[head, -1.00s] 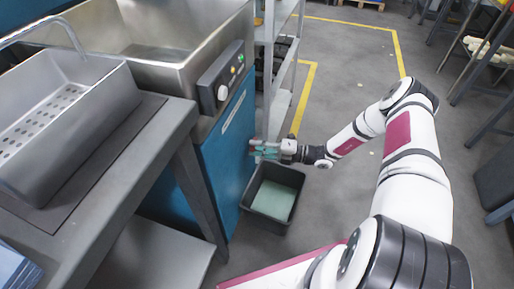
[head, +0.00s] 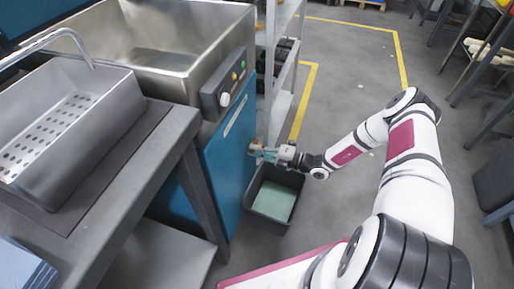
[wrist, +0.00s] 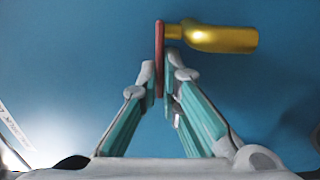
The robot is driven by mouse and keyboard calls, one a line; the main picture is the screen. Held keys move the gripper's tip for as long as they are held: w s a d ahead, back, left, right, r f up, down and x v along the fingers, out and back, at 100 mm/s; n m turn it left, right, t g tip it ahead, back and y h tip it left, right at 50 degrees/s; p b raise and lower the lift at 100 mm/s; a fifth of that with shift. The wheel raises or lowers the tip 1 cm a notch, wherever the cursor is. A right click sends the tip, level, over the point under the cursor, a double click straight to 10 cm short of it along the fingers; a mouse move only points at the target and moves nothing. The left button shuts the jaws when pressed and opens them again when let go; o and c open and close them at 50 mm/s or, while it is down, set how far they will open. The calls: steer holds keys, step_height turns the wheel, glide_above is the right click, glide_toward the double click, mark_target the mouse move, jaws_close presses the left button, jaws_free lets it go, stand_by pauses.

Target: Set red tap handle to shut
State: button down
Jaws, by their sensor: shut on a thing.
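The red tap handle (wrist: 159,58) shows in the wrist view as a thin bar, seen edge-on and running up and down the picture. It joins the brass tap body (wrist: 225,39), which extends to the right in front of the blue panel. My gripper (wrist: 160,80) is shut on the handle's lower part, with one fingertip on each side. In the head view my gripper (head: 262,153) is at the blue cabinet (head: 228,165), above a dark bin. The handle and tap are too small and covered there to make out well.
The dark bin (head: 251,208) stands on the floor just below my gripper. A steel sink (head: 190,60) tops the cabinet, with a control panel (head: 225,98) on its side. A shelf rack (head: 284,95) stands behind.

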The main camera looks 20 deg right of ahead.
steer(key=c, duration=1.8)
jaws_free()
steer(key=shift+d, duration=0.1)
steer(key=v, duration=1.2)
